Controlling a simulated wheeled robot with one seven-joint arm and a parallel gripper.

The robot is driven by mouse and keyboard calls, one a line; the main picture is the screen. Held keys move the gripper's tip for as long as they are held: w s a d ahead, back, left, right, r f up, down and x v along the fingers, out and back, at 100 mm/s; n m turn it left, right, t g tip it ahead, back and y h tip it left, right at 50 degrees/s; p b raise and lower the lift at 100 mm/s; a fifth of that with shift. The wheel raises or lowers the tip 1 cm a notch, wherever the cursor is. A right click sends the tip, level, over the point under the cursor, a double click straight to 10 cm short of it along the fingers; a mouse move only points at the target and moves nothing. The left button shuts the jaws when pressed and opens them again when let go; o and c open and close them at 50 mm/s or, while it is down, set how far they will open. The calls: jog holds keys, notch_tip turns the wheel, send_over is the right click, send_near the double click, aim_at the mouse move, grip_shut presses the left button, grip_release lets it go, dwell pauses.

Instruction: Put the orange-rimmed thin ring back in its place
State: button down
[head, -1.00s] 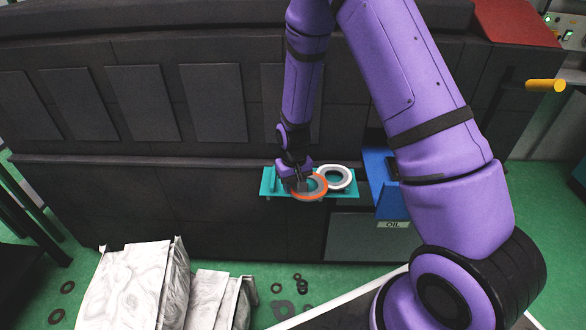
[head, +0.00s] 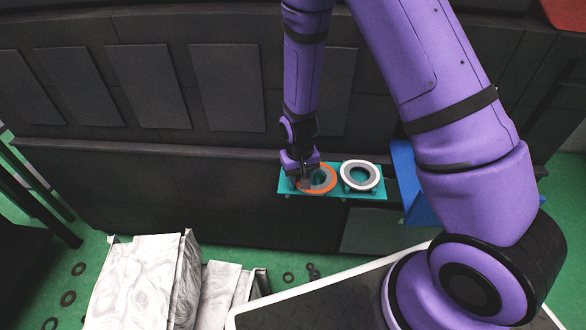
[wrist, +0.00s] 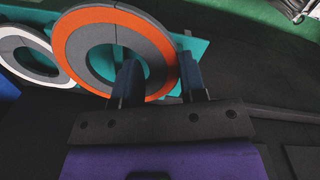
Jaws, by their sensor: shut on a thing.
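The orange-rimmed thin ring (head: 332,184) has a grey inner band. It is at the left part of a teal plate (head: 352,195) on the dark machine's front. My gripper (head: 306,178) is shut on the ring's left side in the head view. In the wrist view my gripper (wrist: 160,82) has one finger inside the hole and one outside the ring (wrist: 71,38). Teal shows through the hole. I cannot tell whether the ring rests on the plate or hangs just above it, or whether it is around a post.
A white-rimmed ring (head: 377,181) sits on the plate to the right, close beside the orange one. A blue box (head: 404,170) is right of the plate. White marbled blocks (head: 150,285) stand at lower left, with dark rings (head: 68,298) on the green floor.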

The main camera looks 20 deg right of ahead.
jog(key=w, duration=0.7)
jog(key=shift+f, duration=2.15)
jog(key=c, duration=0.7)
grip_release()
jog(key=shift+f, duration=0.15)
